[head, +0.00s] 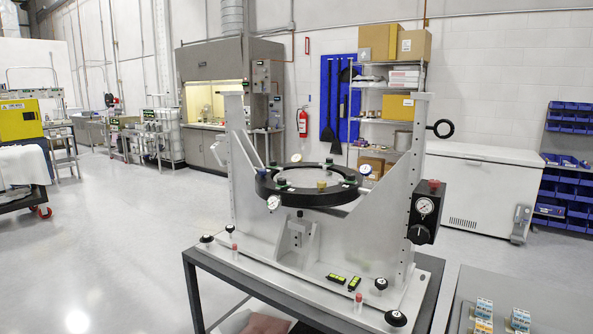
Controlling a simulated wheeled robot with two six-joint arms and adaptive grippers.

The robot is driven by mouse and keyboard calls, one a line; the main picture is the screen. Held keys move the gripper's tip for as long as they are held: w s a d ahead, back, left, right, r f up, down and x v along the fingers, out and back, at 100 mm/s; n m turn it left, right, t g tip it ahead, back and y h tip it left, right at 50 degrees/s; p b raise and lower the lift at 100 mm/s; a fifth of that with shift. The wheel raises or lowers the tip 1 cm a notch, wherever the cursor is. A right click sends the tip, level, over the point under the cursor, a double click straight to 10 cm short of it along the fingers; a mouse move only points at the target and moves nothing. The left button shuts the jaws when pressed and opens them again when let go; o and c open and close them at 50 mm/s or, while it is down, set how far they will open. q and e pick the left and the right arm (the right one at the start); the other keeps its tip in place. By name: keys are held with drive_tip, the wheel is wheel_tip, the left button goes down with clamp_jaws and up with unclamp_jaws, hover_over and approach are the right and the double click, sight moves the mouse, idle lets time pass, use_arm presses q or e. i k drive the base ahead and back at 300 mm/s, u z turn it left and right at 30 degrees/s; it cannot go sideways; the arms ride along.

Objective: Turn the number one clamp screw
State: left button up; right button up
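The mirror fixture (244,207) stands on a dark table (189,276) in the middle of the head view. It has two upright metal side plates and a black ring (311,199) held level between them. Small screws or knobs sit around the ring, among them a brass-coloured knob (321,186) at the front and a green-topped one (282,183) at the left. White dials (273,202) also sit on the ring's edge. I cannot read any number, so I cannot tell which is the number one clamp screw. Neither of my grippers is in view.
A black box with a gauge (425,206) is on the fixture's right side. Black knobs (396,318) and red-tipped posts (358,300) stand on its base plate. A second table (554,289) with small boxes (482,312) is at the lower right. Open floor (120,240) lies to the left.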

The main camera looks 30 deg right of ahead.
sight(280, 182)
drive_tip(key=z, duration=0.6)
drive_tip(key=i, duration=0.95)
drive_tip(key=z, duration=0.85)
